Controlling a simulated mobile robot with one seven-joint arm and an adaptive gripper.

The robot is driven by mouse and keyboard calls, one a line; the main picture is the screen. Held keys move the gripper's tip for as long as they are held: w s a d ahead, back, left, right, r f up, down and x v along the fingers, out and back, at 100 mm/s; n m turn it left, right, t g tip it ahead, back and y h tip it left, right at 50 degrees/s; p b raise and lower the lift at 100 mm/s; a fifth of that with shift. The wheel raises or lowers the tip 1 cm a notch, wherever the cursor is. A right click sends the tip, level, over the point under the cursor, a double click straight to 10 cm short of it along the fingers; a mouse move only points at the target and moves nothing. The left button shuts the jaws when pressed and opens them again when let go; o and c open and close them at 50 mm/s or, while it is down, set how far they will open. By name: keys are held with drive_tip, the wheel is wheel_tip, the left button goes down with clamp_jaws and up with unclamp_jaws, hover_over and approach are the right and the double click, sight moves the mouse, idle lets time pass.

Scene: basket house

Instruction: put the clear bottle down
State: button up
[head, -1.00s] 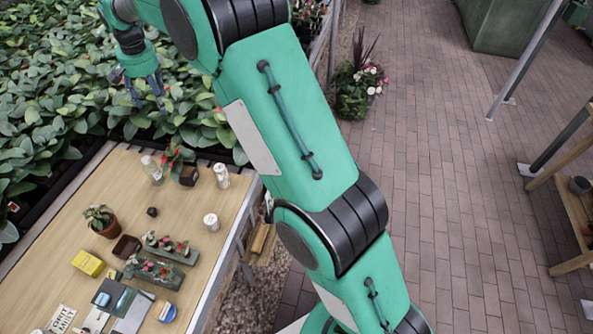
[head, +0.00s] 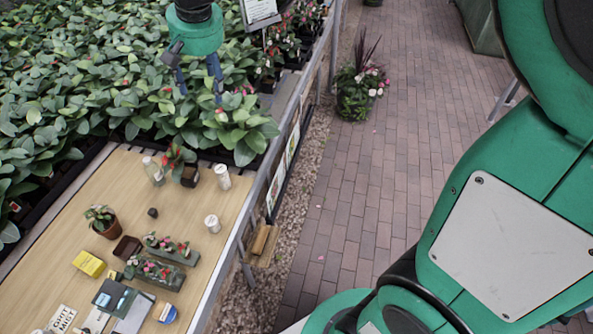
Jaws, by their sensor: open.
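The clear bottle (head: 154,171) stands on the wooden tabletop (head: 75,215), near its back edge, just left of a red-flowered plant. My gripper (head: 200,95) is above the leafy bed, up and to the right of the bottle. Its two dark fingers are spread apart with nothing between them. The gripper is clear of the bottle and not touching it.
A dark pot (head: 190,176) and two white containers (head: 222,177) (head: 212,223) stand right of the bottle. A potted plant (head: 103,221), a yellow box (head: 89,263) and flower trays (head: 155,271) are nearer the front. The table's middle left is bare.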

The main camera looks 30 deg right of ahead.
drive_tip(key=s+d+f, duration=0.2)
drive_tip(key=s, duration=0.8)
drive_tip(key=s+d+f+n+t, duration=0.1)
drive_tip(key=s+d+f, duration=0.1)
drive_tip(key=s, duration=0.8)
drive_tip(key=s+d+f+t, duration=0.1)
drive_tip(key=s+d+f, duration=0.1)
drive_tip(key=s, duration=0.8)
drive_tip(key=shift+s+d+n, duration=0.3)
drive_tip(key=shift+s+d, duration=0.1)
drive_tip(key=shift+d, duration=0.3)
